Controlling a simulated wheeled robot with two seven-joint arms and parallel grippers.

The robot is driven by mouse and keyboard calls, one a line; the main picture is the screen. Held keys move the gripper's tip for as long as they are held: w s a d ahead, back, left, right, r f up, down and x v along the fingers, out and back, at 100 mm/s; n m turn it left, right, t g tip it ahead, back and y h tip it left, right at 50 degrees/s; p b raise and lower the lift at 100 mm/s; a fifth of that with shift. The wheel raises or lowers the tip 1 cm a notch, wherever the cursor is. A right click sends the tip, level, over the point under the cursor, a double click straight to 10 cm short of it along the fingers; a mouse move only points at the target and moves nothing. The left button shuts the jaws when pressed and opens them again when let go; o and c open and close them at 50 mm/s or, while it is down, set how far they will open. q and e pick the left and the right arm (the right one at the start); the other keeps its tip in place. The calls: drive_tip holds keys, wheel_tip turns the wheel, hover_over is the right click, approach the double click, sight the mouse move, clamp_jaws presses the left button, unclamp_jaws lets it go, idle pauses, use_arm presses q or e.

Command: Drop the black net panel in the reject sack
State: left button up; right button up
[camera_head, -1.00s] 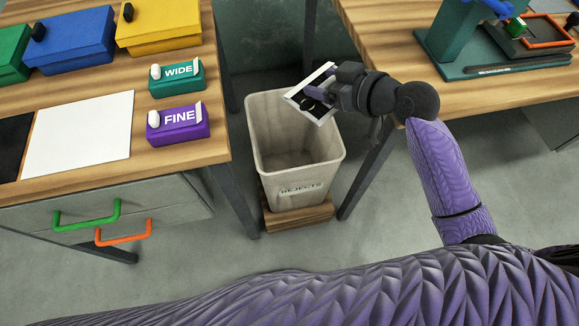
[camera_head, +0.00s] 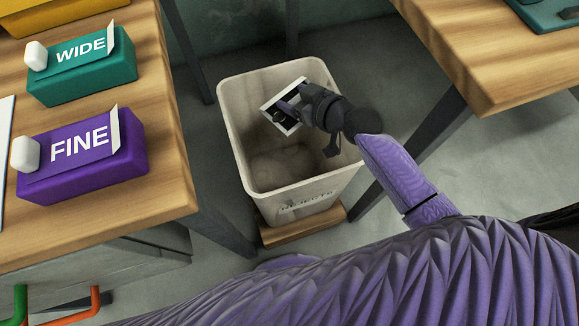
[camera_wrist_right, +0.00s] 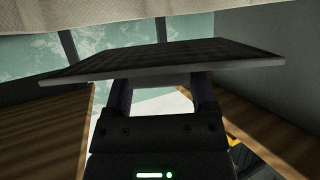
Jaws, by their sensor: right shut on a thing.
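The black net panel (camera_head: 273,116) is a small dark square with a white frame. In the head view it is tilted over the open mouth of the reject sack (camera_head: 240,140), a pale bin labelled REJECTS on a wooden base. My right gripper (camera_head: 287,107) is shut on the panel's edge, inside or just above the sack's rim; exact height is hard to tell. In the right wrist view the panel (camera_wrist_right: 165,58) spans across the fingertips. The sack's inside looks empty where it shows. My left gripper is not in view.
A wooden table with a teal WIDE block (camera_head: 85,70) and a purple FINE block (camera_head: 85,160) stands left of the sack. Another wooden table (camera_head: 500,50) stands to the right. Grey table legs flank the sack.

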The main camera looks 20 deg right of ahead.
wheel_tip(320, 180, down, 3)
drive_tip(key=shift+f+b, duration=0.1)
drive_tip(key=shift+b, duration=0.7)
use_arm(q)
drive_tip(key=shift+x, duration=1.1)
use_arm(e)
drive_tip(key=shift+r, duration=0.2)
drive_tip(key=o, duration=0.8)
drive_tip(key=shift+o, duration=1.8)
wheel_tip(320, 180, up, 10)
drive_tip(key=p, duration=0.7)
drive_tip(key=shift+f, duration=0.2)
drive_tip(key=shift+r, duration=0.35)
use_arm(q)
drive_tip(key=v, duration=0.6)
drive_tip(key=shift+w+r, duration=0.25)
use_arm(e)
drive_tip(key=shift+f, duration=0.1)
